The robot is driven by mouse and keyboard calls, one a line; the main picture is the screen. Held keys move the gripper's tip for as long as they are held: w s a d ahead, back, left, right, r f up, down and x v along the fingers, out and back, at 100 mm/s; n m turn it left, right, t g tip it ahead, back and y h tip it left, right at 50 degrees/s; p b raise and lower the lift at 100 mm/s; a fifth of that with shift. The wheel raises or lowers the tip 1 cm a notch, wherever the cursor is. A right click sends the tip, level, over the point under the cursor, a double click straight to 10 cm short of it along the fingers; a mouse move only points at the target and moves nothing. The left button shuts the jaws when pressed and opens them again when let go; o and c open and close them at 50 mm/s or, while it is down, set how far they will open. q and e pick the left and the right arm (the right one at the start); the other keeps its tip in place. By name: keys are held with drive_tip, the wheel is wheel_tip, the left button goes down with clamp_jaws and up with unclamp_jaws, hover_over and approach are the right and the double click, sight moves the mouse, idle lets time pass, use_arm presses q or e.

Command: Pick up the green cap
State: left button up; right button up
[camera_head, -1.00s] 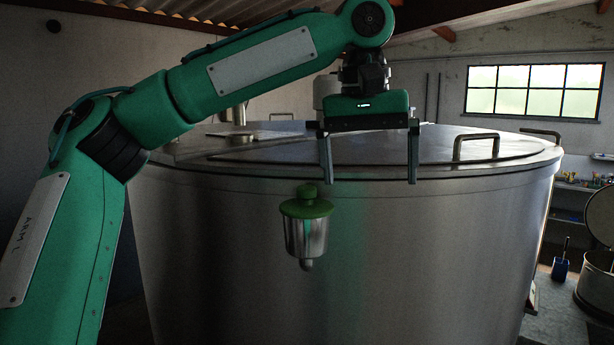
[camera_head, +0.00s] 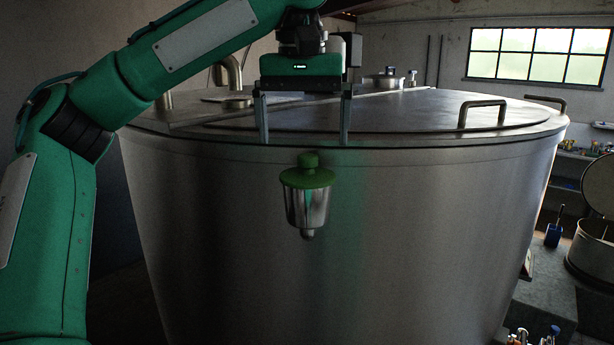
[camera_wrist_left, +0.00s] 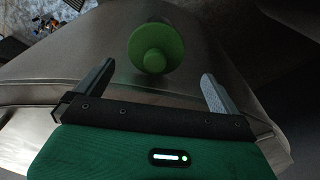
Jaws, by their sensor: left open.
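The green cap (camera_head: 307,172) has a round knob and a wide flange. It sits on top of a small metal cup (camera_head: 307,208) at the front wall of the big steel tank. My left gripper (camera_head: 304,140) is open and empty, fingers pointing down, above the cap. In the left wrist view the cap (camera_wrist_left: 155,48) shows knob toward the camera, beyond and roughly between the two spread fingertips of the left gripper (camera_wrist_left: 158,72). The fingers do not touch it. My right gripper is not in view.
The steel tank (camera_head: 400,230) fills the middle, with a lid handle (camera_head: 482,114) on its top at right. A curved pipe (camera_head: 230,75) stands behind at left. An open round vessel (camera_head: 592,250) and a blue-handled item (camera_head: 553,234) stand at the right.

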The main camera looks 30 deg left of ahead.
sight(308, 155)
use_arm(q)
drive_tip(key=shift+d+f, duration=0.1)
drive_tip(key=shift+f, duration=0.25)
drive_tip(key=shift+w+f, duration=0.15)
drive_tip(key=shift+f, duration=0.2)
drive_tip(key=shift+w+f+p, duration=0.15)
drive_tip(key=shift+f+p, duration=0.15)
drive_tip(key=shift+p, duration=0.15)
drive_tip(key=shift+w+f+p, duration=0.15)
drive_tip(key=shift+f+p, duration=0.1)
drive_tip(key=shift+f, duration=0.35)
drive_tip(key=shift+w+f+p, duration=0.15)
drive_tip(key=shift+f+p, duration=0.05)
drive_tip(key=shift+f, duration=0.9)
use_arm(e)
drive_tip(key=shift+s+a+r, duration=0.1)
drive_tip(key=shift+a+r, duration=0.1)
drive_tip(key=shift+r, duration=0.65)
use_arm(q)
drive_tip(key=c, duration=0.9)
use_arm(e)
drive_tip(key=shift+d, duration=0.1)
